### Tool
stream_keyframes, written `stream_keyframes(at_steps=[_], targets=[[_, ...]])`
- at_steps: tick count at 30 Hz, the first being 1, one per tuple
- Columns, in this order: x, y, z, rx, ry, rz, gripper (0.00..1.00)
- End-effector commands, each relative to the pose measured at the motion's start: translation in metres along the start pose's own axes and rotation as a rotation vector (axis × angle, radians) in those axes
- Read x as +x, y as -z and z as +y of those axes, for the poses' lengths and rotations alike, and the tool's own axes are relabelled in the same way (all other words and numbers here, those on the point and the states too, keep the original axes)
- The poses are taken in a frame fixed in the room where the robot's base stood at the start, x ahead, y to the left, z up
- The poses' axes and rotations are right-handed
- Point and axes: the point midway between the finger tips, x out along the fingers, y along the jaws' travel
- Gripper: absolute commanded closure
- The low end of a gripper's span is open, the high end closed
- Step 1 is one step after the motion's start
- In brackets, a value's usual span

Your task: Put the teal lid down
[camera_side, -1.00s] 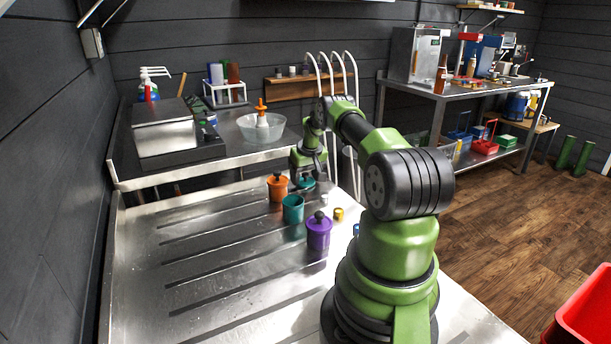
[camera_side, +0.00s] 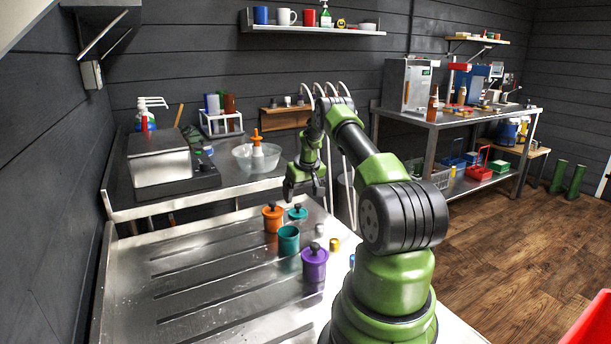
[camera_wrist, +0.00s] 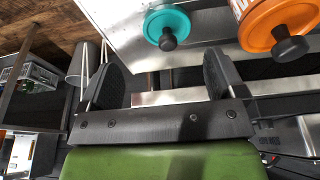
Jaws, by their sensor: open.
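The teal lid (camera_side: 297,212) lies on the metal worktop with its black knob up, just right of the orange pot (camera_side: 272,218) and behind the teal pot (camera_side: 289,241). The teal pot stands open. My gripper (camera_side: 304,194) is open and empty, above and apart from the lid. In the wrist view the lid (camera_wrist: 166,22) shows whole beyond my open fingers (camera_wrist: 160,58), with nothing between them. The orange pot's lid (camera_wrist: 278,25) is beside it there.
A purple lidded pot (camera_side: 314,264) stands nearer the front. Small pieces, one of them yellow (camera_side: 335,244), stand right of the pots. A scale (camera_side: 160,160) and a bowl (camera_side: 257,158) are on the rear counter. The worktop's left part is clear.

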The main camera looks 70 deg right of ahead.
Motion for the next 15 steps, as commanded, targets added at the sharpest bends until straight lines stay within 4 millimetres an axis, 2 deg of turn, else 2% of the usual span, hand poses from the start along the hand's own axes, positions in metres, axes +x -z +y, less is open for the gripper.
stream_keyframes(at_steps=[1, 6, 12, 15], targets=[[-0.012, 0.0, 0.0, 0.0, -0.001, 0.003, 0.11], [-0.044, 0.0, 0.0, 0.0, 0.001, 0.001, 0.11], [-0.066, 0.0, 0.0, -0.001, 0.002, 0.0, 0.11], [-0.079, 0.003, -0.01, -0.01, 0.006, 0.008, 0.11]])
